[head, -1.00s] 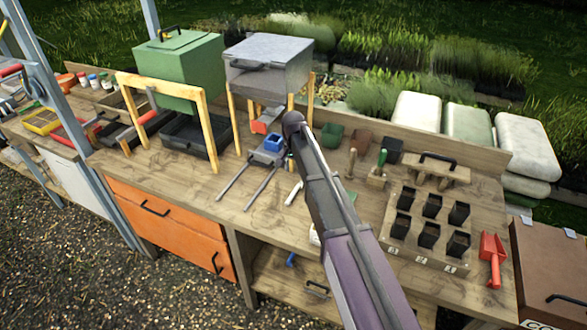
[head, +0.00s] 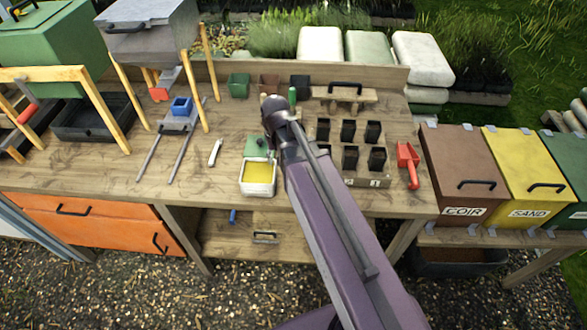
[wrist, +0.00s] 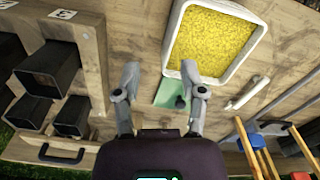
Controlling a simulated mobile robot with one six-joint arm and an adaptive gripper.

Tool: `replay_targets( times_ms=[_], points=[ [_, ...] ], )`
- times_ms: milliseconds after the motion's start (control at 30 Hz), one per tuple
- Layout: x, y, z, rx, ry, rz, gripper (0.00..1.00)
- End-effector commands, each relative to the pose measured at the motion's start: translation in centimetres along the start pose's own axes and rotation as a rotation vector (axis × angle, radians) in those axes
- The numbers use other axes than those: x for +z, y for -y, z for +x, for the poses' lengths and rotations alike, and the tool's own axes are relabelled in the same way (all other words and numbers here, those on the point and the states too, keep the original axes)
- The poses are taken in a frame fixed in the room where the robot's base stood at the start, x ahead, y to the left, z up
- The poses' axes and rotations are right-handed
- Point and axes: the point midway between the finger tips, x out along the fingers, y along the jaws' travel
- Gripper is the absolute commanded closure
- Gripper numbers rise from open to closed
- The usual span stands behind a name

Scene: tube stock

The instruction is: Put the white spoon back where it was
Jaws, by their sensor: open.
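A slim white piece (head: 215,152), which looks like the white spoon, lies on the bench left of a white tub (head: 244,187) with yellow contents. In the head view my arm hides the fingers.
A block of black square pots (head: 350,182) and a red scoop (head: 408,165) stand right of my arm. Brown (head: 462,175) and yellow (head: 524,170) bins stand at the right. Bare bench lies around the white piece.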

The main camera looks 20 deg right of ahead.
Motion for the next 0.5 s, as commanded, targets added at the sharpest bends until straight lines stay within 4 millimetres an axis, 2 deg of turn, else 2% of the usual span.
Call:
replay_targets(
  times_ms=[33, 200, 500],
  points=[
    [2.3, -1.3, 0.0, 0.000, 0.000, -0.014, 0.47],
    [5.1, -3.2, 0.0, 0.000, 0.000, -0.059, 0.47],
    [5.4, -3.6, 0.0, 0.000, 0.000, -0.071, 0.47]
  ],
)
